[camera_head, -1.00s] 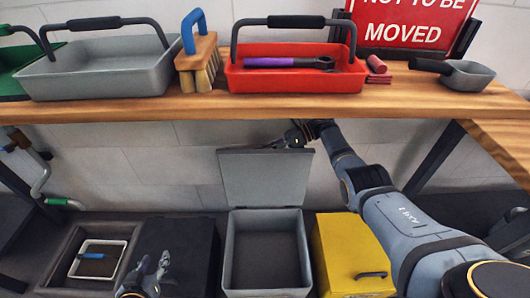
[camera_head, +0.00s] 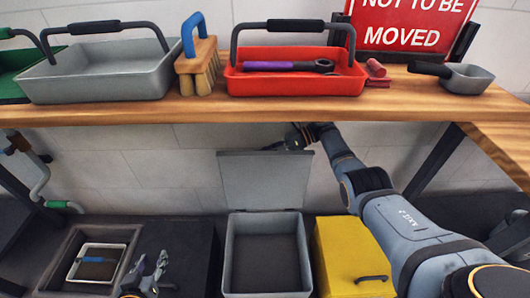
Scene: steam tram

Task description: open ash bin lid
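The grey ash bin (camera_head: 228,262) stands on the dark floor under the bench, and I see into its empty-looking inside. Its flat grey lid (camera_head: 264,182) stands up at the back, well open, in front of the tiled wall. My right gripper (camera_head: 292,142) is at the lid's top right edge, with its arm reaching in from the right. Its fingers are small and partly hidden, so I cannot tell if they touch or grip the lid. My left gripper (camera_head: 152,266) is low at the left in front of a black box, its fingers apart and empty.
A yellow box (camera_head: 345,248) stands right of the bin, and a black box (camera_head: 188,240) stands left of it. The wooden bench (camera_head: 300,108) overhead carries a grey tray (camera_head: 100,72), a brush (camera_head: 198,65), a red tray (camera_head: 292,87) and a scoop (camera_head: 466,78).

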